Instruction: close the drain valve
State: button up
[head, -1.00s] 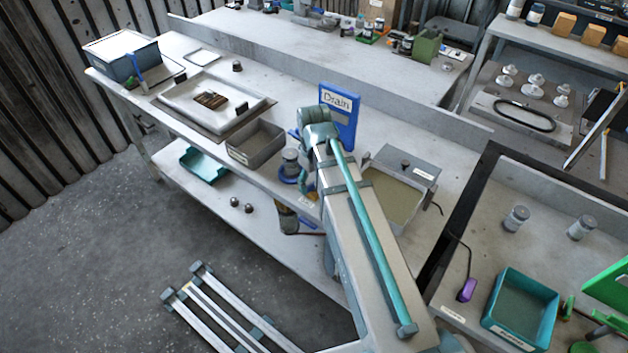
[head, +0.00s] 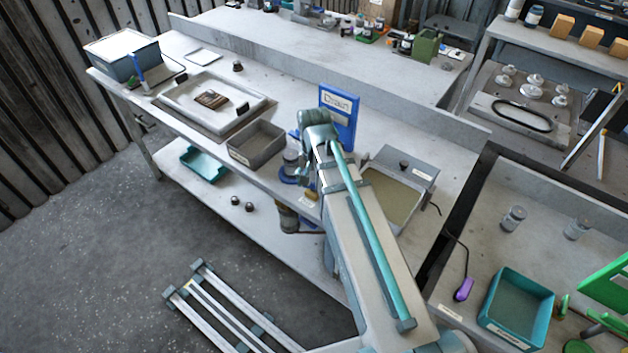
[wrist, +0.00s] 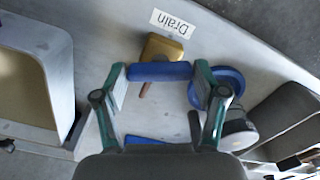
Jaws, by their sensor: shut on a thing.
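The drain valve shows in the wrist view as a brass body (wrist: 163,48) with a blue handle (wrist: 160,72), beside a white "Drain" label (wrist: 172,22). The handle lies crosswise in the picture, just below the brass body. My gripper (wrist: 162,82) has one finger at each end of the handle and is shut on it. In the head view my gripper is mostly hidden behind my wrist and arm, at the bench's front edge. The brass body (head: 310,198) shows there only in part. A blue panel marked "Drain" (head: 340,115) stands upright behind my wrist.
A blue round part (wrist: 228,82) sits close by my right finger in the wrist view. A grey open bin (head: 256,143) and a white tray (head: 175,103) stand on the bench to the left. A shallow beige-floored tray (head: 392,200) is right of my arm.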

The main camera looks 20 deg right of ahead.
aim_at(313, 183)
jog(key=m, duration=0.4)
jog(key=shift+m, duration=0.4)
dwell(0.4)
jog(key=o, duration=1.1)
jog(key=shift+o, duration=0.2)
notch_tip(313, 183, up, 12)
jog(key=shift+a+p, duration=0.1)
jog(key=shift+p, duration=0.2)
